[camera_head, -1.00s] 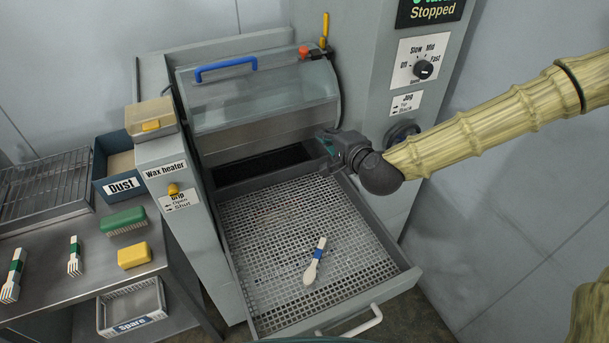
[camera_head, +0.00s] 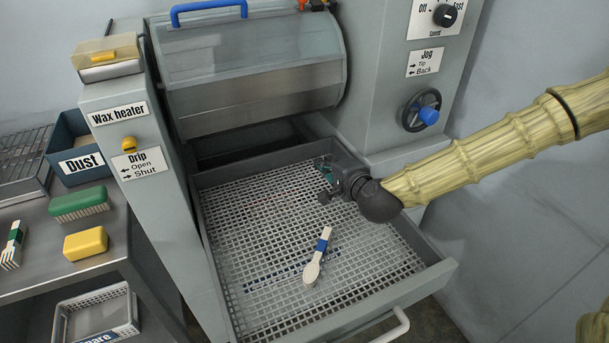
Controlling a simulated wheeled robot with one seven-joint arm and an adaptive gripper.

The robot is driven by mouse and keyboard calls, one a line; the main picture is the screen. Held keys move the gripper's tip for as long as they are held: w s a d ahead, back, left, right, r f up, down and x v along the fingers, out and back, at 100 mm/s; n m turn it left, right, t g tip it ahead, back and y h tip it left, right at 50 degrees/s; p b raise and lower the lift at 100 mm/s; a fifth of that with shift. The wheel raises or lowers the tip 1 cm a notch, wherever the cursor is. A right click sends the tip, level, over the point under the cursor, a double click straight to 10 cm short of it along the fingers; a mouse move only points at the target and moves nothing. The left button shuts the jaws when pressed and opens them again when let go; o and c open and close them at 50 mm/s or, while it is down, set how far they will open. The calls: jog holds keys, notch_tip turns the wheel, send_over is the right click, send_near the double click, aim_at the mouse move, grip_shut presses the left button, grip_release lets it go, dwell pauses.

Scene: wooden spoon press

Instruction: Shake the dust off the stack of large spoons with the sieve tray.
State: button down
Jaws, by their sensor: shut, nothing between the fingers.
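The sieve tray (camera_head: 230,297) is pulled out of the machine's front, a grey-framed drawer with a white mesh floor. A stack of large spoons (camera_head: 316,261), pale wood with a blue band, lies on the mesh, right of its middle. My gripper (camera_head: 324,181) is shut and empty. It is above the tray's back right part, beyond the spoons and apart from them. The tray's white handle (camera_head: 391,328) is at the front, partly cut off by the picture's lower edge.
The drum cover with a blue handle (camera_head: 208,10) is above the tray. A blue-knobbed handwheel (camera_head: 424,110) is on the right panel. At left are a Dust box (camera_head: 67,147), a green brush (camera_head: 78,204), a yellow block (camera_head: 85,243) and a bundle with a green band (camera_head: 14,243).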

jog(key=b, duration=0.4)
send_near(301, 154)
jog(key=x, duration=0.2)
jog(key=f+x, duration=0.1)
jog(key=x, duration=0.2)
jog(key=shift+w+a, duration=0.1)
jog(key=shift+a, duration=0.1)
jog(key=shift+w+a, duration=0.2)
jog(key=shift+w, duration=0.45)
jog(key=shift+w+a, duration=0.1)
jog(key=shift+w, duration=0.5)
jog(key=w+a+b, duration=0.1)
jog(key=w+a, duration=0.3)
jog(key=w, duration=0.6)
jog(key=w+a+b, duration=0.1)
jog(key=w+a, duration=0.2)
jog(key=w, duration=0.7)
jog(key=shift+w+a+b, duration=0.35)
jog(key=shift+a+b, duration=0.05)
